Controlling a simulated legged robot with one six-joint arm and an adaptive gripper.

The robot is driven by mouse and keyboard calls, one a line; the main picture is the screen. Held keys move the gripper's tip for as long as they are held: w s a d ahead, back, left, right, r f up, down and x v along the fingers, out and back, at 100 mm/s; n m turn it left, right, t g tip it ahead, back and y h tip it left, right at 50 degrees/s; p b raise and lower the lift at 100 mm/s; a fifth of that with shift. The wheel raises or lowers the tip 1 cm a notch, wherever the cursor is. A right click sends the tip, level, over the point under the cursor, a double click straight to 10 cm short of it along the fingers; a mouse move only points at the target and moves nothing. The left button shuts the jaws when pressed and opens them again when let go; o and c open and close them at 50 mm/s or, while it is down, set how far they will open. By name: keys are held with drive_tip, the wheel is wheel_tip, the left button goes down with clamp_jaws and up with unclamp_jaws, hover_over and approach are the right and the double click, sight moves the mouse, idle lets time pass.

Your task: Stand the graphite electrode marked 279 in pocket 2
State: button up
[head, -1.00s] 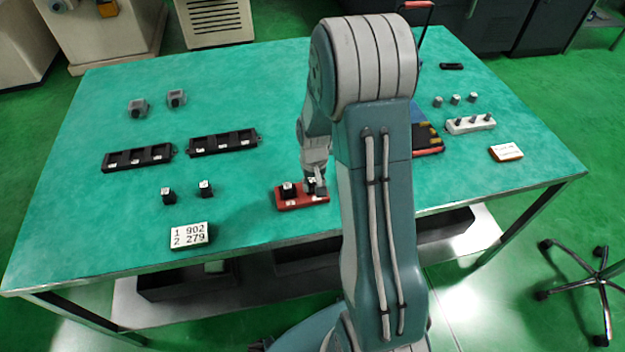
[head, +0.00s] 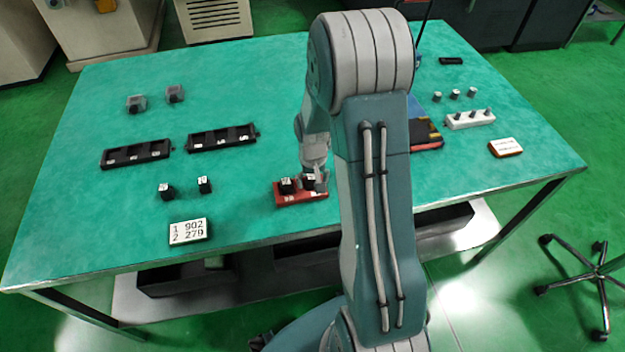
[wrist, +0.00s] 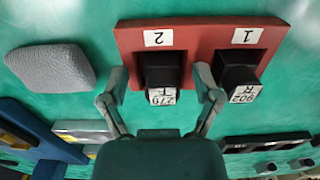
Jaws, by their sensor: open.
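The red holder (head: 290,198) has two pockets labelled 1 and 2; it also shows in the wrist view (wrist: 200,38). The black electrode marked 279 (wrist: 163,75) stands in pocket 2, its label toward my wrist camera. The black electrode marked 902 (wrist: 238,75) stands in pocket 1. My gripper (wrist: 165,88) is open, one finger on each side of the 279 electrode, with gaps visible between. In the head view my gripper (head: 320,182) is at the holder's right end. A white card (head: 188,232) reads 1 902, 2 279.
Two black electrodes (head: 167,192) stand left of the holder. Two black trays with several slots (head: 136,153) lie behind them. A grey rounded block (wrist: 50,68) lies beside the holder. A white rack (head: 470,120) stands at right. The table's front middle is clear.

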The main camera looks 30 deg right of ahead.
wheel_tip(320, 180, up, 12)
idle(0.6)
drive_tip(key=shift+w, duration=0.1)
drive_tip(key=s+a+r+n+t, duration=0.1)
drive_tip(key=s+a+r+t, duration=0.1)
drive_tip(key=s+a+r, duration=0.4)
drive_tip(key=s+a+r+n+t, duration=0.2)
drive_tip(key=s+a+r, duration=0.4)
drive_tip(key=s+r, duration=0.4)
drive_tip(key=s+t, duration=0.1)
drive_tip(key=s, duration=0.1)
drive_tip(key=shift+s+a+r+t, duration=0.15)
drive_tip(key=shift+s+r+t, duration=0.15)
